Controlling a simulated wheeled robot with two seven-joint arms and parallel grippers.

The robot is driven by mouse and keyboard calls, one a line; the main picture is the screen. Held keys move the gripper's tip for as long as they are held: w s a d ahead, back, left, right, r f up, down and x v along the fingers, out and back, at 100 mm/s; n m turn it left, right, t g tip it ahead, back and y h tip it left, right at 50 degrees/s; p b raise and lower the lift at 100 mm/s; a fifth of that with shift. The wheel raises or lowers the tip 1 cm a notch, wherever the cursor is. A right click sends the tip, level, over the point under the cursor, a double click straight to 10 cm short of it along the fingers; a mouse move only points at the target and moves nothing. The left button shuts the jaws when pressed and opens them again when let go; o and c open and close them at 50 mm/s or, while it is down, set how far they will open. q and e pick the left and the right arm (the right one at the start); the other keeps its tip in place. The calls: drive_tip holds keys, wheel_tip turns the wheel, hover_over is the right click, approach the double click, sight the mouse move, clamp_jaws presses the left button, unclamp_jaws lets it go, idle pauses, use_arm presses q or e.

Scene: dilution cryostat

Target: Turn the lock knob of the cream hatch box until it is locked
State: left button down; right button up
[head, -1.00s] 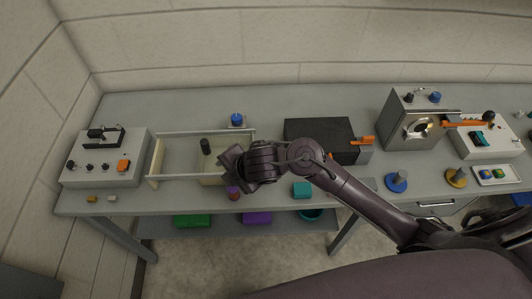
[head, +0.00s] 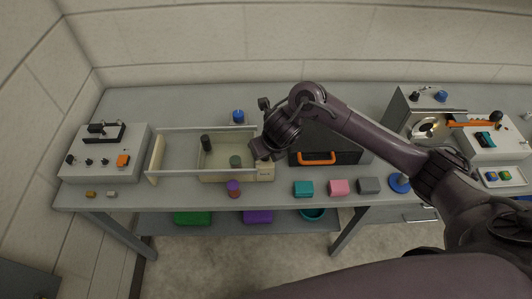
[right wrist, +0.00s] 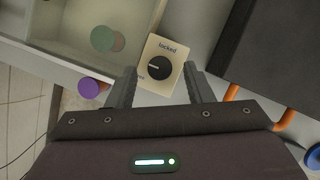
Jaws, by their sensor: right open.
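The cream hatch box (head: 221,177) stands left of centre on the bench, with its interior open to view. At its right end is a cream lock plate (head: 266,172). In the right wrist view this plate (right wrist: 170,84) carries a round black lock knob (right wrist: 159,67). "locked" is printed above the knob; a second label at lower left is partly hidden. The knob's white mark points left, not at "locked". My right gripper (head: 266,136) is open above the box's right end. In the wrist view its fingers (right wrist: 161,76) flank the plate's lower part, apparently empty. My left gripper is out of view.
A dark cylinder (head: 206,142) and a green one (head: 236,161) stand in the box. A purple-topped cylinder (head: 233,187) is in front. A dark case with an orange handle (head: 318,161) is close on the right. Teal (head: 303,189), pink and grey blocks line the front edge.

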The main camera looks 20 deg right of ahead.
drive_tip(key=shift+w+f, duration=0.2)
drive_tip(key=shift+f, duration=0.45)
drive_tip(key=c, duration=1)
drive_tip(key=shift+r, duration=0.1)
